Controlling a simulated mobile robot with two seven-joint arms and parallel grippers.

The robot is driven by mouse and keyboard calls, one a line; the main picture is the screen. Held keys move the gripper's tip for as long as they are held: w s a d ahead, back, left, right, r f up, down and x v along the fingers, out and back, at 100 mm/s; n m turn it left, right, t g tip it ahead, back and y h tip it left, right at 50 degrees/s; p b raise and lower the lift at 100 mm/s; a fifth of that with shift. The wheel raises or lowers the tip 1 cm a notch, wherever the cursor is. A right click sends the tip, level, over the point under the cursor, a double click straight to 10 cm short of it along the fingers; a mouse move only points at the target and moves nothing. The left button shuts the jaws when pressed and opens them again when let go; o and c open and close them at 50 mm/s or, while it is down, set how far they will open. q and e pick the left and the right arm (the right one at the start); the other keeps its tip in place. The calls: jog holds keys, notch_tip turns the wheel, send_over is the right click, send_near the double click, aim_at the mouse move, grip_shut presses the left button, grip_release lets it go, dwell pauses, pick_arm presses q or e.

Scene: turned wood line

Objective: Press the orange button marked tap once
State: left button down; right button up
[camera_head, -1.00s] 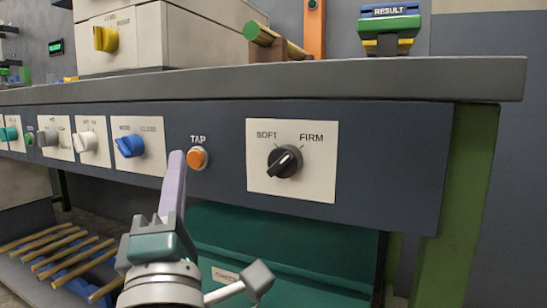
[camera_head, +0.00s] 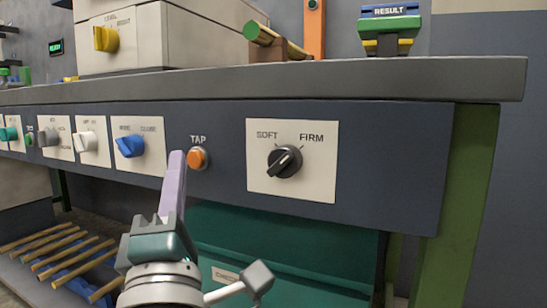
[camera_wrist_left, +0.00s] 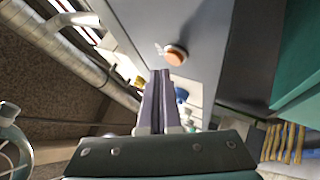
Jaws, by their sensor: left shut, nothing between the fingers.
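The orange TAP button (camera_head: 197,158) sits on the dark front panel of the bench, under the white word TAP. It is round, with a dark ring around it. It also shows in the left wrist view (camera_wrist_left: 174,56), just beyond my fingertips. My left gripper (camera_head: 177,156) is shut and empty. Its pale purple fingers point up toward the panel, with the tips just left of the button in the head view. In the left wrist view the shut fingertips (camera_wrist_left: 160,73) are close below the button; a small gap shows between them. My right gripper is not in view.
Right of the button is a black SOFT/FIRM knob (camera_head: 285,161). To its left are a blue knob (camera_head: 130,146) and a white knob (camera_head: 87,141). The grey bench top (camera_head: 300,82) overhangs the panel. A teal box (camera_head: 290,245) and wooden rods (camera_head: 60,250) are below.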

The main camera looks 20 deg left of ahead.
pick_arm(q)
jog(key=shift+w, duration=0.15)
jog(key=shift+w, duration=0.3)
jog(key=shift+w+d+b, duration=0.1)
jog(key=shift+w+b, duration=0.3)
jog(key=shift+b, duration=0.15)
dwell(0.4)
jog(key=shift+s, duration=0.1)
jog(key=shift+s+p, duration=0.5)
jog(key=shift+s, duration=0.2)
jog(key=shift+s, duration=0.1)
jog(key=s, duration=0.1)
jog(key=s+p, duration=0.1)
jog(key=s, duration=0.1)
jog(key=s+p, duration=0.1)
jog(key=shift+s+a, duration=0.25)
jog(key=shift+s, duration=0.15)
